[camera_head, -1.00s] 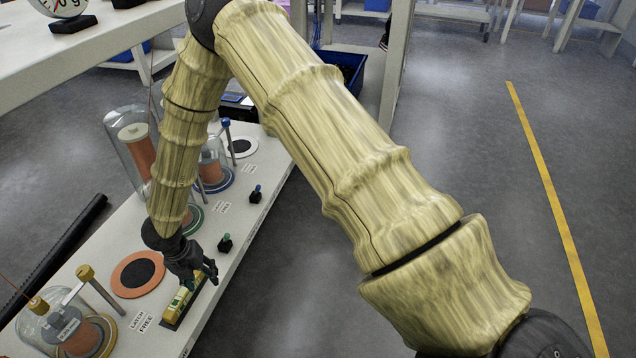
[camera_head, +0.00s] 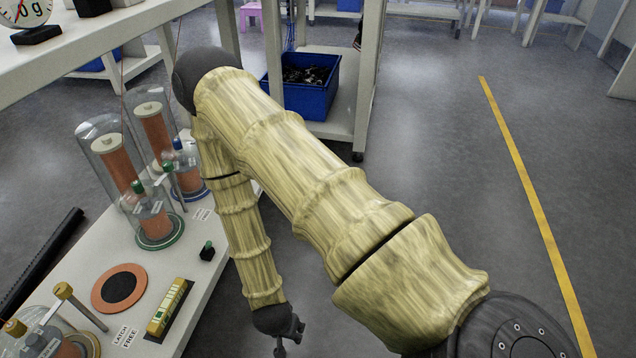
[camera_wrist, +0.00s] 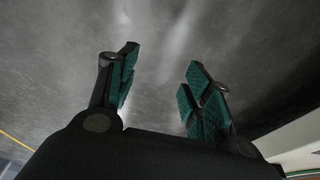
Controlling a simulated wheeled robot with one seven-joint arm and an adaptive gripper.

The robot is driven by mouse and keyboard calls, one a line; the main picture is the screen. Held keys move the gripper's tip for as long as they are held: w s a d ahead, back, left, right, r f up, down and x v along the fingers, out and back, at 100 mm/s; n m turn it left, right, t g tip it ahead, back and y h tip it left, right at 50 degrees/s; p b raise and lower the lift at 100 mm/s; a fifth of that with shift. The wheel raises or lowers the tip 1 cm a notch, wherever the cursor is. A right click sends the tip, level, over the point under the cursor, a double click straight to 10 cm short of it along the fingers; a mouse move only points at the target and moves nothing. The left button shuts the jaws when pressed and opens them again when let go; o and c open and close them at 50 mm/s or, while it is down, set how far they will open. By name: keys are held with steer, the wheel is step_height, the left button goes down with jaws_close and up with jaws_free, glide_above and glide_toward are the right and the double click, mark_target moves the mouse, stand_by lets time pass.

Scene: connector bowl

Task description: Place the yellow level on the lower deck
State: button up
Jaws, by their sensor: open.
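The yellow level (camera_head: 167,307) lies in a dark holder on the white table, near its right edge in the head view. My gripper (camera_head: 290,343) is to the right of the level, past the table edge and over the grey floor. The two green-padded fingers (camera_wrist: 160,95) stand wide apart in the wrist view with nothing between them. The level does not show in the wrist view. I cannot tell which surface is the lower deck; a low white shelf (camera_head: 335,128) shows at the back.
Several glass domes, one with a green base ring (camera_head: 160,232), stand on the table. An orange disc (camera_head: 119,288) with a black centre and a small black block (camera_head: 207,251) lie near the level. A blue bin (camera_head: 303,98) sits on the low shelf. The floor at right is clear.

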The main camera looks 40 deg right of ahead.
steer(key=s+n+g+y, duration=0.1)
steer(key=s+n+y, duration=0.1)
steer(key=s+n, duration=0.8)
steer(key=s, duration=0.2)
steer(key=shift+s+r+n+g, duration=0.2)
steer(key=shift+s+n+g, duration=0.1)
steer(key=shift+s+n, duration=0.1)
steer(key=shift+w+d, duration=0.1)
